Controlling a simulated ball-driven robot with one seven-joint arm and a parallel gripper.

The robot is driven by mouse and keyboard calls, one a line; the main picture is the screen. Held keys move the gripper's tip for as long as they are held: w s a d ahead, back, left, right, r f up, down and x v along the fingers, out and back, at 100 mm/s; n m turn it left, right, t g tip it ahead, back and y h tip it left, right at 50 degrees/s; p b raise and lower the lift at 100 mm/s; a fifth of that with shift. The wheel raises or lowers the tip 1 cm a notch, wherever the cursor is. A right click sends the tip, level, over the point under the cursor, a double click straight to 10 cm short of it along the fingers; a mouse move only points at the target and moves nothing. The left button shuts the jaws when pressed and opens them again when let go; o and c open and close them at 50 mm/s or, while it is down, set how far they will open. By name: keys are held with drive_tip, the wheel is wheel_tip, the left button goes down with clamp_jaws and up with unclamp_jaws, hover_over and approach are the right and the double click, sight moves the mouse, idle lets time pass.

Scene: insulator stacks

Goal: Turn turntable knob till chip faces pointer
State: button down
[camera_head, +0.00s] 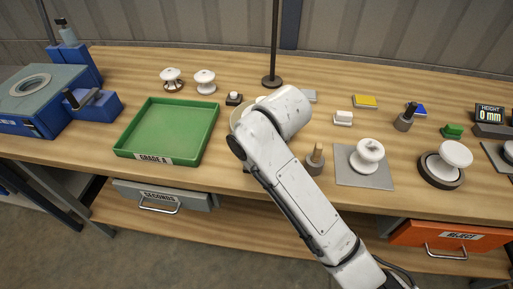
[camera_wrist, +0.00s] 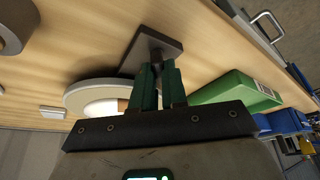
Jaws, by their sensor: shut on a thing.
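In the wrist view, my gripper (camera_wrist: 157,66) has its green fingers closed around what appears to be the turntable knob, which they mostly hide. A dark square base (camera_wrist: 148,42) lies just beyond the fingertips. The pale round turntable (camera_wrist: 82,92) is beside the fingers, with a white insulator (camera_wrist: 98,107) on it, partly hidden by my gripper. An orange-brown patch (camera_wrist: 122,105) shows at the insulator's edge; I cannot tell whether it is the chip. I cannot make out the pointer. In the head view, my arm hides the knob and most of the turntable (camera_head: 238,119).
The green tray (camera_head: 165,131) is left of my arm; two white insulators (camera_head: 204,81) stand behind it. A wooden peg (camera_head: 316,159) and an insulator on a grey plate (camera_head: 374,183) are to the right. Drawers (camera_head: 440,239) sit under the bench edge.

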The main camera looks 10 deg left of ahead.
idle(0.3)
drive_tip(key=c, duration=1.4)
unclamp_jaws()
drive_tip(key=shift+c, duration=0.2)
drive_tip(key=p+v, duration=0.1)
drive_tip(key=v, duration=0.9)
drive_tip(key=shift+s+r+p, duration=0.15)
drive_tip(key=shift+r+p, duration=0.15)
drive_tip(key=shift+d, duration=0.1)
